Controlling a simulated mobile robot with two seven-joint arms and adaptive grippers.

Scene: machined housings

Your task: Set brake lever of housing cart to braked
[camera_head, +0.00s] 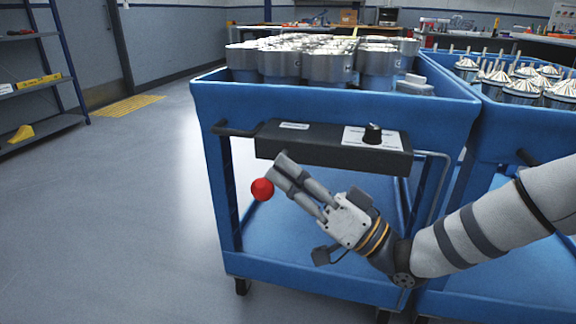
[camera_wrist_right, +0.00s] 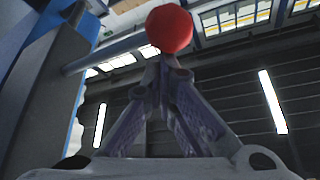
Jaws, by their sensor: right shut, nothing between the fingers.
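The housing cart (camera_head: 330,103) is blue and carries several metal housings (camera_head: 330,62) in its top tray. A red ball knob (camera_head: 262,189), which looks like the end of the brake lever, shows at the cart's near side below the dark box. The lever's shaft is mostly hidden in the head view. In the right wrist view the red knob (camera_wrist_right: 169,28) is just beyond the fingertips, with a grey rod beside it. My right gripper (camera_head: 279,166) is shut and empty, its fingertips close to the knob; I cannot tell whether they touch. My left gripper is not in view.
A dark box (camera_head: 330,150) with a black knob and labels hangs under the cart's tray rim, just above my right gripper. A second blue cart (camera_head: 520,130) with finned parts stands close on the right. The floor at left is clear up to a shelf (camera_head: 38,85).

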